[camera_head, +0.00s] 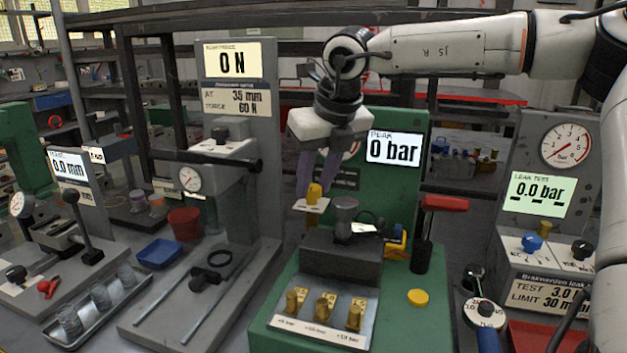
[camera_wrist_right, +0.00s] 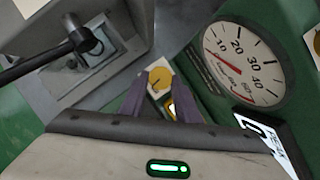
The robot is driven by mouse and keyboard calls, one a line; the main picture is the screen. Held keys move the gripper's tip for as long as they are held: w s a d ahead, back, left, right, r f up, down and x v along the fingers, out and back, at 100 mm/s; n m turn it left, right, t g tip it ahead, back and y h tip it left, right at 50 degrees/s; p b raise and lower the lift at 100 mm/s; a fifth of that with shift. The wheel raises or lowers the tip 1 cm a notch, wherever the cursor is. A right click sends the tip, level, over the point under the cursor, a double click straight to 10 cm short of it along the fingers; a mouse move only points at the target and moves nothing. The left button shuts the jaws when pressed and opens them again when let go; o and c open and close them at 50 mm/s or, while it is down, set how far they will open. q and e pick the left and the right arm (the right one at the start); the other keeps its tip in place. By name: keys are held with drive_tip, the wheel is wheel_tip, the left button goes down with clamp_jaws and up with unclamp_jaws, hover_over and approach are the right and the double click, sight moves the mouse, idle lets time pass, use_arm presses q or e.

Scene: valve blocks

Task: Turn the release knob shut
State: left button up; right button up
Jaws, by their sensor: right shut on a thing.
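The release knob appears to be the yellow knob (camera_head: 314,193) at the upper left of the green test stand (camera_head: 402,135), by a small pale plate (camera_head: 302,206). In the right wrist view its round yellow face (camera_wrist_right: 160,77), with a dark line on it, shows between my fingertips. My right gripper (camera_head: 315,187) reaches down from above with its purple fingers shut on the knob; it also shows in the wrist view (camera_wrist_right: 157,93). The fingers hide the knob's sides. The stand's display (camera_head: 394,149) reads 0 bar. My left gripper is out of view.
A dark block with a grey fitting (camera_head: 344,212) stands just below the knob. A red-handled lever (camera_head: 445,203) is to its right, and several brass fittings (camera_head: 325,306) sit in front. The grey press (camera_head: 225,150) stands close on the left.

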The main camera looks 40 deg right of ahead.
drive_tip(key=n, duration=0.1)
drive_tip(key=n+y+p, duration=0.1)
drive_tip(key=n+p, duration=0.1)
drive_tip(key=shift+d+r+n+y, duration=0.15)
drive_tip(key=shift+d+n+y, duration=0.15)
drive_tip(key=shift+n, duration=0.1)
drive_tip(key=shift+n+p, duration=0.5)
drive_tip(key=shift+n, duration=0.1)
drive_tip(key=shift+y, duration=0.3)
drive_tip(key=o, duration=1)
drive_tip(key=shift+o, duration=0.2)
